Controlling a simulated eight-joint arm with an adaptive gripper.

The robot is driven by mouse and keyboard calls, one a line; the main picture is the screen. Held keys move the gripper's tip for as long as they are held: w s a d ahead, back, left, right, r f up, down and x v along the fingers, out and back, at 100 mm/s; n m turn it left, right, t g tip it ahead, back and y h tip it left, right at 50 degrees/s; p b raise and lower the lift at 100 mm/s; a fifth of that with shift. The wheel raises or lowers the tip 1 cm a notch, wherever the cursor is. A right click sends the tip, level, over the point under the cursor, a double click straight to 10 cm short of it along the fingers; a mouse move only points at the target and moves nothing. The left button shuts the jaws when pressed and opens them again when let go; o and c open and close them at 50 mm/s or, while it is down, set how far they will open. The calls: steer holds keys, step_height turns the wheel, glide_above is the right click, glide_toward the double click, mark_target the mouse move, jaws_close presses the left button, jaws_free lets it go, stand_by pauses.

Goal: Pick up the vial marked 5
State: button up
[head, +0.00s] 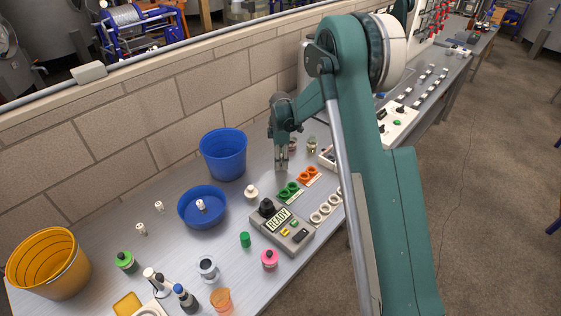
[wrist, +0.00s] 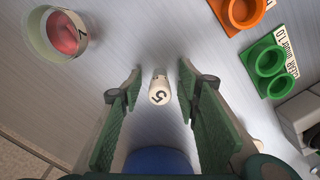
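The vial marked 5 (wrist: 159,92) is a small white vial seen from above in the wrist view, its cap bearing a black 5. It stands between the two fingers of my gripper (wrist: 160,72). A narrow gap shows on each side of the vial, so the gripper is open around it and not pressed on it. In the head view my gripper (head: 281,167) points down at the bench beside the blue bucket; I cannot make out the vial there.
The blue bucket (head: 223,155) stands close left of my gripper, also at the bottom of the wrist view (wrist: 158,162). Green rings (wrist: 266,60) and orange rings (wrist: 240,10) lie to the right. A glass jar with red contents (wrist: 62,34) stands upper left. A grey READY device (head: 283,233) is nearer.

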steer(key=c, duration=1)
steer(key=shift+r, duration=0.1)
steer(key=shift+r+p, duration=0.35)
steer(key=shift+r, duration=4.55)
